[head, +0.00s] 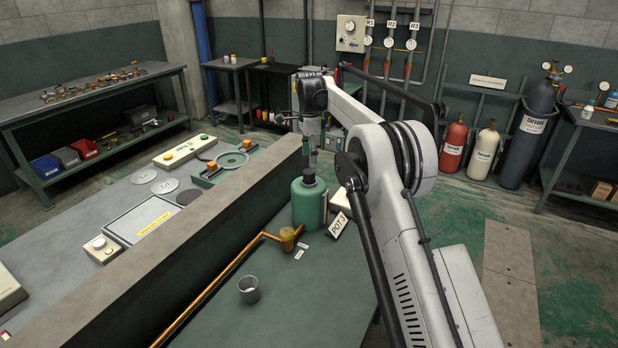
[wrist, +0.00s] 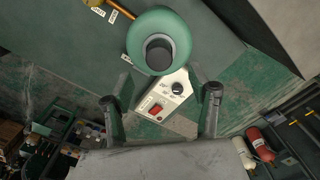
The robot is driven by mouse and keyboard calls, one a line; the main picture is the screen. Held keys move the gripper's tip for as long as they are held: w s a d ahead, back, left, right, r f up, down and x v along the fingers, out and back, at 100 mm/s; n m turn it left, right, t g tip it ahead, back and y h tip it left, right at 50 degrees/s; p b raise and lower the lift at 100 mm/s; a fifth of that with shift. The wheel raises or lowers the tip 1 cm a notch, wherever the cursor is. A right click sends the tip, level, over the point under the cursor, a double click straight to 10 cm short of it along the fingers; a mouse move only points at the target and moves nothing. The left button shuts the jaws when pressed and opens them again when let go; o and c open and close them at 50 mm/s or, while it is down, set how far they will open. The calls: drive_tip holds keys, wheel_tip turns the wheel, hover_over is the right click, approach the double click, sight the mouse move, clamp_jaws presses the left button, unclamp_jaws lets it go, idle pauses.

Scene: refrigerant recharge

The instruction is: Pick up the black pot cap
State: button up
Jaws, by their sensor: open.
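The black pot cap (head: 309,177) sits on top of the green pot (head: 308,205), which stands upright on the green bench. In the wrist view the cap (wrist: 159,50) shows as a dark round top in the middle of the green pot (wrist: 181,32). My gripper (head: 311,160) is just above the cap in the head view, pointing down. In the wrist view my gripper (wrist: 161,98) has its two fingers wide apart with nothing between them. The cap lies ahead of the fingertips, near the upper middle of that view. The exact gap is hard to tell.
A white box with a red switch (wrist: 172,100) stands beside the pot. A "POT-3" sign (head: 338,225), a copper pipe (head: 235,265) and a metal cup (head: 249,290) are on the bench (head: 300,310). A low concrete wall (head: 160,235) runs along its left.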

sight(309, 171)
drive_tip(key=shift+a+f+p, duration=0.1)
drive_tip(key=shift+f+p, duration=0.5)
drive_tip(key=shift+f, duration=2.9)
drive_tip(key=c, duration=1.2)
drive_tip(key=shift+c, duration=0.2)
drive_tip(key=shift+r, duration=0.1)
